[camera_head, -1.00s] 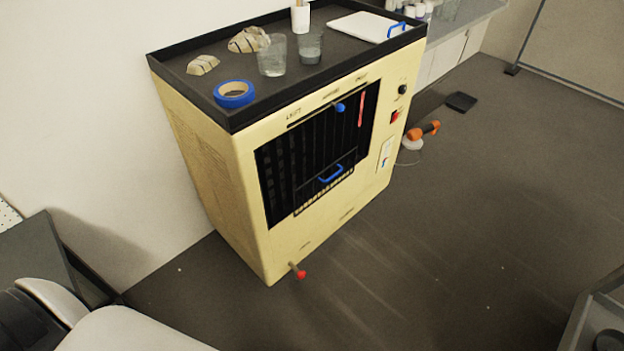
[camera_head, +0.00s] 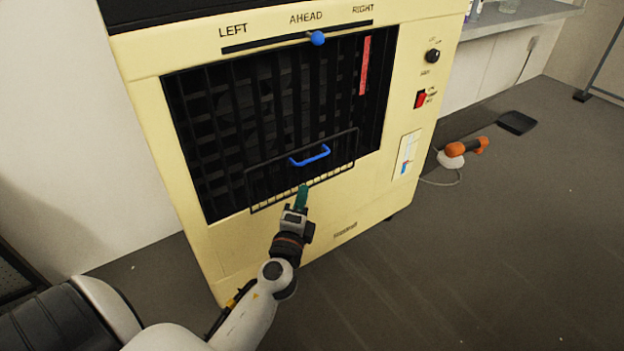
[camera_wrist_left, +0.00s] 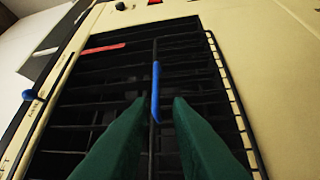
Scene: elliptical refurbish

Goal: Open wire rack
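The wire rack (camera_head: 262,184) is a black wire frame at the lower part of the dark front opening of a cream cabinet. Its blue handle (camera_head: 310,156) is on its front, and it also shows as a blue bar in the left wrist view (camera_wrist_left: 155,92). My left gripper (camera_head: 303,190) is just below the handle, its green fingers pointing towards the rack. In the left wrist view the fingers (camera_wrist_left: 158,105) are apart, with the handle seen in the gap between them, beyond or at the tips. Contact is not clear. My right gripper is not in view.
The cream cabinet (camera_head: 210,262) has a blue slider knob (camera_head: 317,38), a black dial (camera_head: 432,56) and a red switch (camera_head: 420,99). An orange and white tool (camera_head: 465,148) lies on the floor to the right.

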